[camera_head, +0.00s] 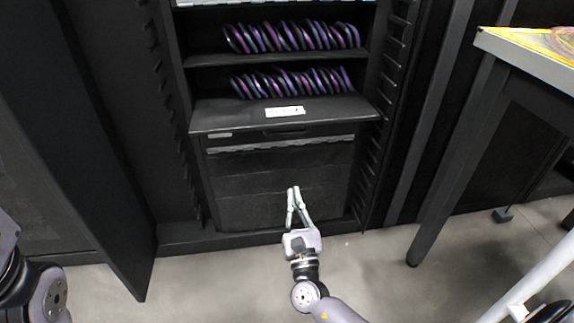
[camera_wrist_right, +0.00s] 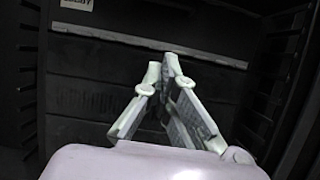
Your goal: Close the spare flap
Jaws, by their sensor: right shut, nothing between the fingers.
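A dark cabinet (camera_head: 203,190) stands in front of me. A wide dark panel (camera_head: 250,190) with a grey strip along its top edge fills its lower part, below a ledge with a white label (camera_head: 285,111). I take this panel for the spare flap; its label text is too small to read. My right gripper (camera_head: 293,188) is in front of the panel, fingers pointing at it, shut and empty. In the right wrist view the fingertips (camera_wrist_right: 165,62) meet before the dark panel (camera_wrist_right: 90,98); contact cannot be told. My left gripper is out of view.
Two shelves above hold rows of purple-black coils (camera_head: 290,36). An open cabinet door (camera_head: 110,190) stands at the left. A table (camera_head: 520,62) with a dark leg is at the right. The grey floor (camera_head: 220,285) is clear before the cabinet.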

